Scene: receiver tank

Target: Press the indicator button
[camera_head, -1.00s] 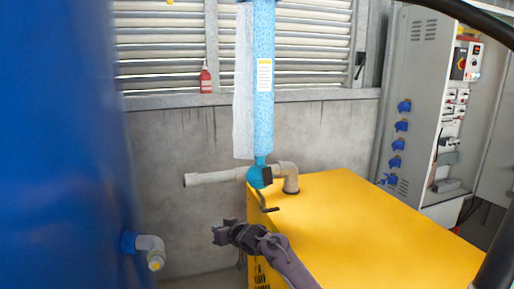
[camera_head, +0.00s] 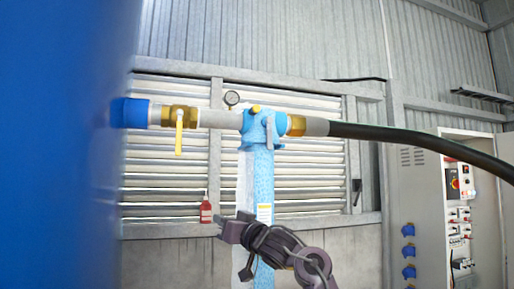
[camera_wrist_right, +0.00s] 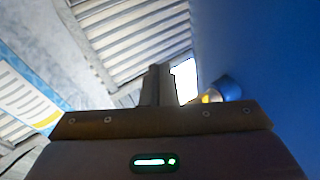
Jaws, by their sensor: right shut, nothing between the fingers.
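A light-blue filter column (camera_head: 262,185) stands upright with a blue head (camera_head: 262,130) on top. A small yellow knob (camera_head: 256,109) sits on the head; I cannot tell for sure that it is the indicator button. My right gripper (camera_head: 222,229) is shut and empty, in front of and below the head, overlapping the column's left edge in the picture and pointing left. In the right wrist view its shut fingers (camera_wrist_right: 155,86) show, with part of the labelled column at the left. The knob cannot be made out there. My left gripper is not in view.
A large blue tank (camera_head: 60,150) fills the left side. A pipe with a yellow-handled valve (camera_head: 179,130) joins it to the head. A black hose (camera_head: 420,143) runs right.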

